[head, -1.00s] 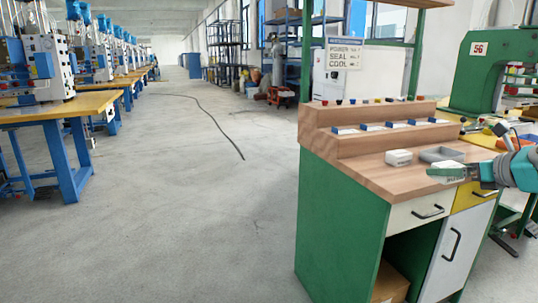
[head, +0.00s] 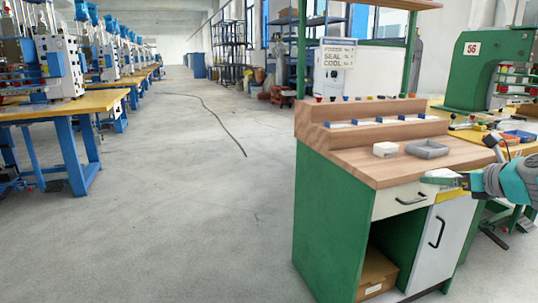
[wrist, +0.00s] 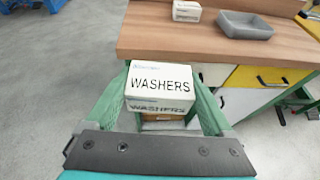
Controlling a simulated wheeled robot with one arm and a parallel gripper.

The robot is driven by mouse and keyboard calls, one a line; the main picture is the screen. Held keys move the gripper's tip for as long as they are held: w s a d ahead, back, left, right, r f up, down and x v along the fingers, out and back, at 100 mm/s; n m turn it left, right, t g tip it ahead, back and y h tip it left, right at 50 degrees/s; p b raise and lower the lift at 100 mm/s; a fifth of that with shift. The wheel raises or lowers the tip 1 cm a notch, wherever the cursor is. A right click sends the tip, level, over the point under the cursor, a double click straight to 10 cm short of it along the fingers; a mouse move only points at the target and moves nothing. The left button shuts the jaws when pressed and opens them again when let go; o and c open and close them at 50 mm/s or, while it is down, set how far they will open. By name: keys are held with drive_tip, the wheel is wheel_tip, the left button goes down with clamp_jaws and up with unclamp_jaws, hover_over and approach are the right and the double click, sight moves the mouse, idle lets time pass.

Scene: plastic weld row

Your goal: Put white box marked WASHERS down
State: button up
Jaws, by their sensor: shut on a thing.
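The white box marked WASHERS (wrist: 160,86) is between the green fingers of my gripper (wrist: 163,105) in the wrist view. My gripper is shut on it and holds it just in front of the wooden bench top (wrist: 150,38), near its front edge. In the head view my gripper (head: 440,179) is at the right, by the front edge of the bench top (head: 385,172). The box is mostly hidden by the fingers there.
A second white box (head: 386,149) and a grey tray (head: 427,149) stand on the bench top; both show in the wrist view. A stepped wooden rack (head: 375,125) runs along the back. The bench top's left front part is clear. Drawers (head: 407,200) are below.

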drive_tip(key=w+a+f+m+h, duration=0.1)
drive_tip(key=w+a+f, duration=0.2)
drive_tip(key=a+f, duration=0.6)
drive_tip(key=w+a+f+m+h, duration=0.1)
drive_tip(key=w+a+f, duration=0.3)
drive_tip(key=a+f, duration=0.5)
drive_tip(key=w+a+f+m+h, duration=0.1)
drive_tip(key=w+a+f, duration=0.2)
drive_tip(key=a+f, duration=0.5)
wheel_tip(320, 180, down, 5)
drive_tip(key=shift+w+a+r+t+h, duration=0.15)
drive_tip(key=shift+w+a+t+h, duration=0.15)
drive_tip(key=shift+w+a+h, duration=0.1)
wheel_tip(320, 180, up, 3)
drive_tip(key=p, duration=0.2)
drive_tip(key=shift+p, duration=0.4)
